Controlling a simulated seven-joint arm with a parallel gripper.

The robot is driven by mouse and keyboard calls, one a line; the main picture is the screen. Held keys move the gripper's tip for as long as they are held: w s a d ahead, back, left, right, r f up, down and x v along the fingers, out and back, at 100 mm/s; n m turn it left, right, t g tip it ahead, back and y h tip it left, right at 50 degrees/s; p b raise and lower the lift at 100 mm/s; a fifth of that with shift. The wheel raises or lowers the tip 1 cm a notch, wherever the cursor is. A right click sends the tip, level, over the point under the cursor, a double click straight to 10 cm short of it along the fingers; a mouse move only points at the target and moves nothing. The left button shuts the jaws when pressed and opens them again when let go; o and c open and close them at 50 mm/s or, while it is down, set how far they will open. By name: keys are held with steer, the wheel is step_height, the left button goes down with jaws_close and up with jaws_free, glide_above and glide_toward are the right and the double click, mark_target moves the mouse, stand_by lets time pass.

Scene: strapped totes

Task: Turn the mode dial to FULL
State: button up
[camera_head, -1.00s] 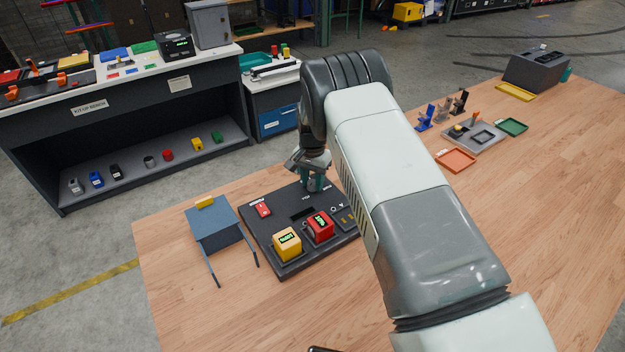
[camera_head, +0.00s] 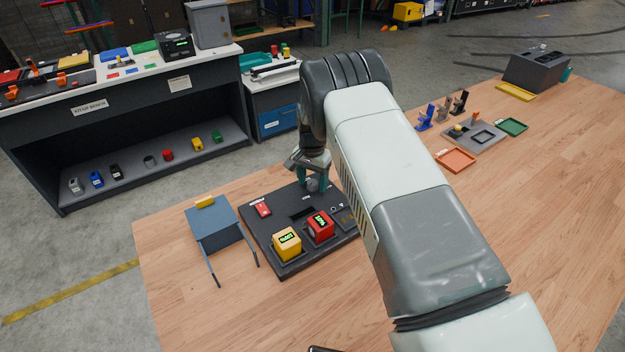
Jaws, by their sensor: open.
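A dark control panel (camera_head: 283,261) lies on the wooden table. My gripper (camera_head: 315,184) points down over the panel's far edge. Its teal fingers are open and apart, one on each side of a small round grey knob (camera_head: 312,185), which looks like the mode dial. Whether the fingers touch the knob I cannot tell. The labels around it are too small to read, so the dial's setting is unclear.
A blue-grey stand (camera_head: 213,229) with thin legs is left of the panel. My arm covers the panel's right side. Small trays, such as an orange one (camera_head: 456,161), and a grey box (camera_head: 537,71) are at the far right. The table's front left is clear.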

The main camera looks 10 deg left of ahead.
step_height(320, 180, up, 11)
stand_by(0.4)
steer(key=shift+f, duration=0.1)
step_height(320, 180, up, 15)
steer(key=t, duration=0.1)
glide_above(312, 182)
steer(key=s+d, duration=0.3)
steer(key=d, duration=0.4)
steer(key=s+d+r+n+t+y, duration=0.1)
steer(key=s+d+r, duration=0.6)
steer(key=r, duration=0.4)
steer(key=s+d+r+n+t, duration=0.1)
steer(key=s+d, duration=0.2)
steer(key=s, duration=0.6)
steer(key=s+d+r+t, duration=0.1)
steer(key=s+d, duration=0.3)
steer(key=s, duration=0.5)
steer(key=s+d+r+n+t+h, duration=0.1)
steer(key=s+d, duration=0.3)
steer(key=s, duration=0.4)
steer(key=shift+s+r+n+t, duration=0.3)
steer(key=shift+s+r, duration=0.1)
steer(key=shift+r, duration=0.05)
